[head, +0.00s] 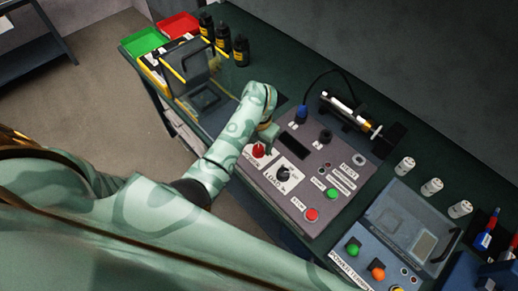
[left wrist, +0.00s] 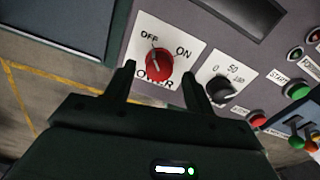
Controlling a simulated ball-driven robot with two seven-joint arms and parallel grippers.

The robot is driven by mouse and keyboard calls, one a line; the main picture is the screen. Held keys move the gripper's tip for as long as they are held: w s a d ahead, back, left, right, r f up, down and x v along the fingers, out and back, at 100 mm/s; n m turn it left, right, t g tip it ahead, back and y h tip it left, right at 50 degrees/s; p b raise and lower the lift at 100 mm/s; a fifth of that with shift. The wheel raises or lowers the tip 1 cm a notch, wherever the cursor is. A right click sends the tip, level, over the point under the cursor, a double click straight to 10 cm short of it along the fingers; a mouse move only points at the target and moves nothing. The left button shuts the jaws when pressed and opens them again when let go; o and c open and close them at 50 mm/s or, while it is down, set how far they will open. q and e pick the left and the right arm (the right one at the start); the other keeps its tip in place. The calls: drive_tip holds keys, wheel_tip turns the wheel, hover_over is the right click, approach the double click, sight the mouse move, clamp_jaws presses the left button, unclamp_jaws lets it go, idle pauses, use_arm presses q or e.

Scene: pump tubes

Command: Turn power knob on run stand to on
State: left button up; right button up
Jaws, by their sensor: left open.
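The run stand (head: 330,165) is a grey panel on the dark green bench. Its red power knob (head: 258,150) is at the panel's near left corner. In the left wrist view the red knob (left wrist: 159,68) sits on a white plate marked OFF, ON and POWER, and its white pointer line is toward OFF. My left gripper (left wrist: 160,72) is open, with one finger on each side of the knob's lower part in the picture. I cannot tell whether the fingers touch it. In the head view my left gripper (head: 266,134) is mostly hidden by its arm. My right gripper does not show.
A black dial (head: 283,174) marked 0, 50 and 100 is beside the power knob. A green button (head: 332,194) and red button (head: 311,214) are further right. A syringe-like pump (head: 350,113) lies behind the panel. A leak-test-like unit (head: 408,228) stands right.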

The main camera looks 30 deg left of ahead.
use_arm(q)
drive_tip(key=shift+f, duration=1.1)
drive_tip(key=shift+c, duration=0.3)
drive_tip(key=c, duration=0.9)
